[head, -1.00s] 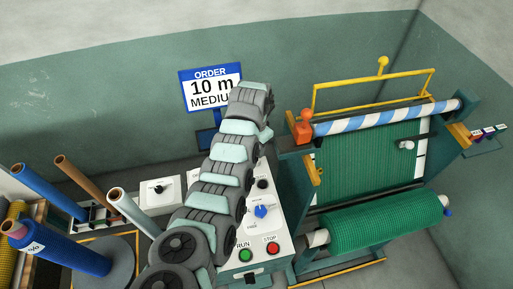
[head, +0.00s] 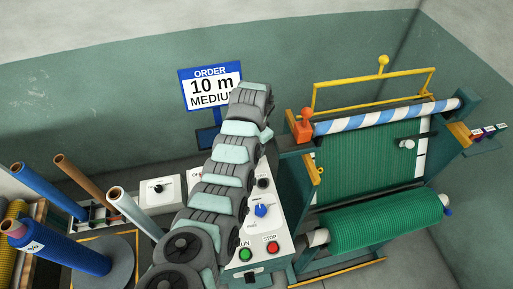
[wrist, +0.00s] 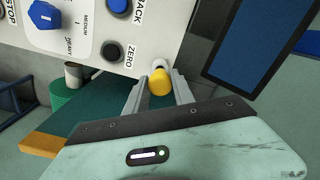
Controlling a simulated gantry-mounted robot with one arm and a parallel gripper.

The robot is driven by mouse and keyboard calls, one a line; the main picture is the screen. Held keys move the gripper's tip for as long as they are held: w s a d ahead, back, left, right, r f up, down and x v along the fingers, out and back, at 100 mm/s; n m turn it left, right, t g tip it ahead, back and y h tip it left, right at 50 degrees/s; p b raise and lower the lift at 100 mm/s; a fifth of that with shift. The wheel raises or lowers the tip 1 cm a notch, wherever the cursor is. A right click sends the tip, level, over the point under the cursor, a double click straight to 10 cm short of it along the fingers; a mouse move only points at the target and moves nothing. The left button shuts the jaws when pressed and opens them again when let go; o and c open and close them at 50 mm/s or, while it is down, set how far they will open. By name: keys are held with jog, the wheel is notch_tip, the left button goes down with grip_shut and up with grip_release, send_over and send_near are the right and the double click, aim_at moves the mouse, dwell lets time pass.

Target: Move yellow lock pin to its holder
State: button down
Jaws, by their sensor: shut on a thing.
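In the wrist view, the yellow lock pin (wrist: 159,84) shows its rounded yellow end between the two grey fingers of my gripper (wrist: 161,78), which is shut on it. A pale round piece (wrist: 160,64) sits just beyond the pin at the panel's edge; I cannot tell whether it is part of the pin, its holder or the panel. In the head view my arm reaches up over the control panel and its end hides the gripper and the pin. I cannot pick out the holder for certain.
The white control panel (head: 282,232) has a blue dial and green and red buttons. A frame with green netting (head: 365,165) and a wound green roll (head: 390,220) stands right. The order sign (head: 210,87) is behind my arm. Several tubes, including a blue roll (head: 70,255), stand left.

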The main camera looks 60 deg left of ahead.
jog(key=shift+f+b, duration=0.35)
jog(key=shift+f, duration=0.4)
dwell(0.6)
jog(key=shift+f+b, duration=0.3)
jog(key=shift+f, duration=0.2)
jog(key=c, duration=1)
grip_release()
notch_tip(320, 180, up, 10)
jog(key=shift+a+f, duration=0.1)
jog(key=shift+r+p, duration=0.55)
jog(key=shift+p, duration=0.15)
